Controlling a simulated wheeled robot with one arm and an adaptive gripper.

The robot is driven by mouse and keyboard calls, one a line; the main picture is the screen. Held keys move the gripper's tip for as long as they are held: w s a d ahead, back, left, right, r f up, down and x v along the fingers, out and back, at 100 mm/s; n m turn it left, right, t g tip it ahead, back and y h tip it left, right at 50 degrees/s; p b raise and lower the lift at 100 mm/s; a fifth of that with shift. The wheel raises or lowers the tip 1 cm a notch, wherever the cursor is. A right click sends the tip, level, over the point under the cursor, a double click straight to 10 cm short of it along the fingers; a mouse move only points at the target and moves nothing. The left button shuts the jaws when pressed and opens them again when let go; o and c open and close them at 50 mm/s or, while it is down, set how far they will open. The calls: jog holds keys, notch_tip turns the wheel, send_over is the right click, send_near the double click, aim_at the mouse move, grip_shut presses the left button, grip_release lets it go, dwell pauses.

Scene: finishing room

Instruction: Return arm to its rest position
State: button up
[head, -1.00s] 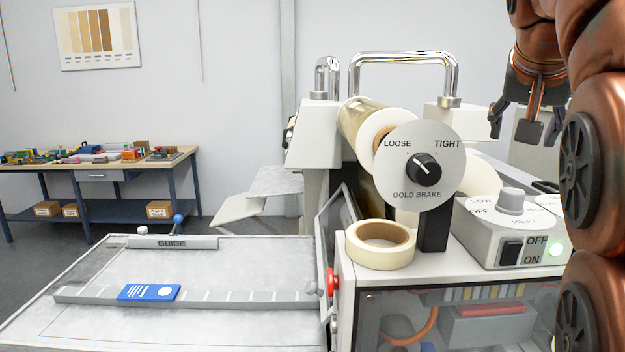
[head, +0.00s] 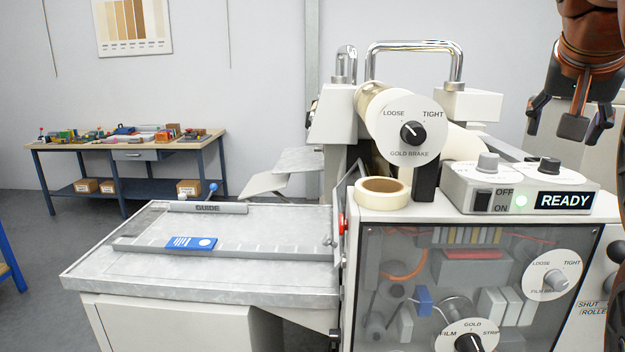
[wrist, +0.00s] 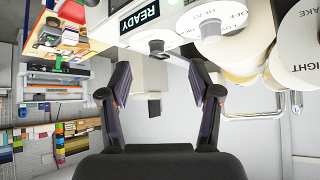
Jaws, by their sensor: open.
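My gripper (head: 572,118) hangs at the upper right of the head view, open and empty, with its fingers pointing down. It is to the right of the gold brake dial (head: 411,133) and above the control box with the lit READY display (head: 564,201). In the wrist view my gripper (wrist: 160,95) has its two fingers spread apart with nothing between them. The READY display also shows upside down at the top of the wrist view (wrist: 139,16). Part of my arm runs along the right edge of the head view.
The machine has a feed table (head: 100,262) at left with a guide bar (head: 208,208) and a blue card (head: 190,243). A tape roll (head: 382,192) lies on the machine top. A workbench (head: 60,149) stands at the back left. Open floor (head: 45,225) lies between.

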jog(key=s+a+f+n+g+y, duration=0.1)
jog(key=a+f, duration=0.2)
jog(key=f, duration=0.4)
jog(key=s+a+f+n+g+y, duration=0.1)
jog(key=a+f+y, duration=0.15)
jog(key=f, duration=0.55)
jog(key=s+a+f+n+g+y, duration=0.1)
jog(key=s+a+f+n+g, duration=0.2)
jog(key=s+a+f, duration=0.3)
jog(key=s+a+f+n+g, duration=0.3)
jog(key=s+a+f, duration=0.3)
jog(key=s+f, duration=0.8)
notch_tip(320, 180, down, 8)
jog(key=shift+s+f+g+y, duration=0.2)
jog(key=shift+g+y, duration=0.15)
jog(key=shift+g, duration=0.05)
